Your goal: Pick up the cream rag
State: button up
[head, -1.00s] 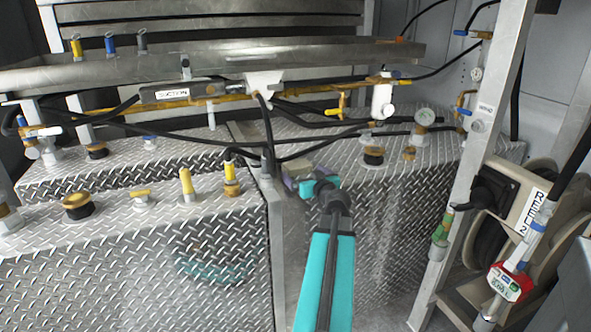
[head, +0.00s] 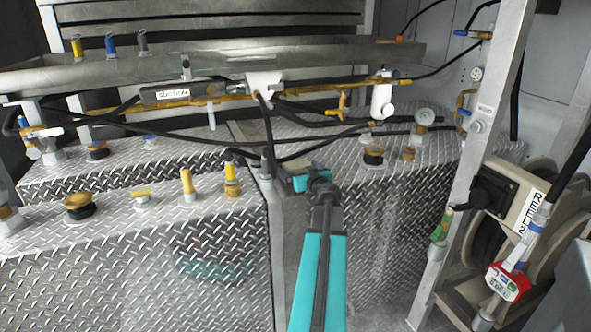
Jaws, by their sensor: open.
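I cannot make out a cream rag for certain. A small pale, off-white piece (head: 264,84) sits at the front edge of the metal shelf; I cannot tell whether it is cloth or a fitting. My gripper (head: 290,172) is at the end of my teal arm, over the gap between the two diamond-plate tanks, near the dark hoses. It is open, seen from behind and mostly hidden by my wrist. Nothing shows held in it.
The left tank (head: 110,235) carries brass caps and yellow-handled fittings. Black hoses and yellow pipes cross behind my gripper. A metal post (head: 470,170) and hose reel (head: 540,225) stand at the right.

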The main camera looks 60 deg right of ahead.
aim_at(299, 166)
jog(key=shift+c, duration=0.4)
jog(key=c, duration=1)
jog(key=shift+r, duration=0.1)
jog(key=shift+r, duration=1.8)
jog(key=v, duration=0.2)
jog(key=b+v, duration=0.1)
jog(key=v, duration=0.2)
jog(key=a+v, duration=0.1)
jog(key=v, duration=0.2)
jog(key=shift+w+f, duration=0.2)
jog(key=shift+f, duration=0.2)
jog(key=shift+w+f+b, duration=0.1)
jog(key=shift+b, duration=1.2)
jog(key=b, duration=0.4)
jog(key=shift+a, duration=0.1)
jog(key=b+v, duration=0.2)
jog(key=b, duration=0.7)
jog(key=shift+a, duration=0.2)
